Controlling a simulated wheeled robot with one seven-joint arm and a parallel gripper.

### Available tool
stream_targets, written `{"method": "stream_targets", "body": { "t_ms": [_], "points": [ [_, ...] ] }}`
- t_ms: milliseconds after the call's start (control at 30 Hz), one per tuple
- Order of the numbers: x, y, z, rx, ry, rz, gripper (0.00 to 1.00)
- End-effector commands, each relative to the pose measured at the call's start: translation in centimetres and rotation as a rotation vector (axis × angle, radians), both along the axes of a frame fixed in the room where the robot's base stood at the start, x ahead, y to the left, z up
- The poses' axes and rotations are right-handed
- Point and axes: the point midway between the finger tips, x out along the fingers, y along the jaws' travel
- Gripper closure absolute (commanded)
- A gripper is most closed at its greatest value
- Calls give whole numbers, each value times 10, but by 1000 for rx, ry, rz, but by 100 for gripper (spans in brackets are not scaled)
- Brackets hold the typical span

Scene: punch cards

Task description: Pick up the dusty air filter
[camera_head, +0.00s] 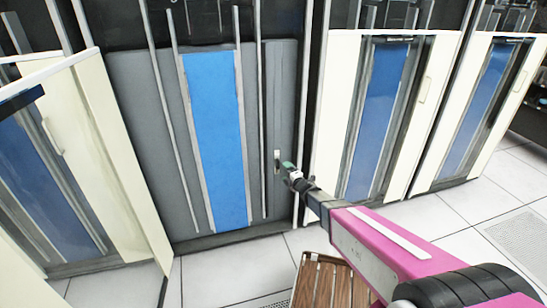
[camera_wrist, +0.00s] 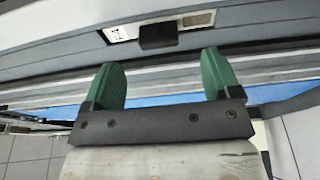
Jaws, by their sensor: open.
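No dusty air filter can be made out in either view. My gripper (camera_head: 288,167) is in front of the grey cabinet (camera_head: 125,120), by a small light latch plate (camera_head: 277,161) at its right side. In the wrist view my gripper (camera_wrist: 162,80) has its two green fingers wide apart with nothing between them. Beyond the fingertips is the latch plate (camera_wrist: 120,31) with a dark block (camera_wrist: 158,36) on it. The fingers appear apart from the block. The inside of the cabinet is hidden.
A blue panel (camera_head: 217,140) runs down the cabinet's middle. A cream cabinet door (camera_head: 118,170) stands at the left, and more cream and blue cabinets (camera_head: 335,100) stand at the right. A slatted wooden seat (camera_head: 325,283) is below my arm. White tiled floor (camera_head: 215,272) shows in front.

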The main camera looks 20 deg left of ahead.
Motion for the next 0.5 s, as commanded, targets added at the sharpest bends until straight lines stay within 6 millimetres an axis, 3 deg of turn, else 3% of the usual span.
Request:
{"method": "stream_targets", "body": {
  "t_ms": [500],
  "points": [
    [38, 38, 2, 1, 1, -1, 17]
  ]
}}
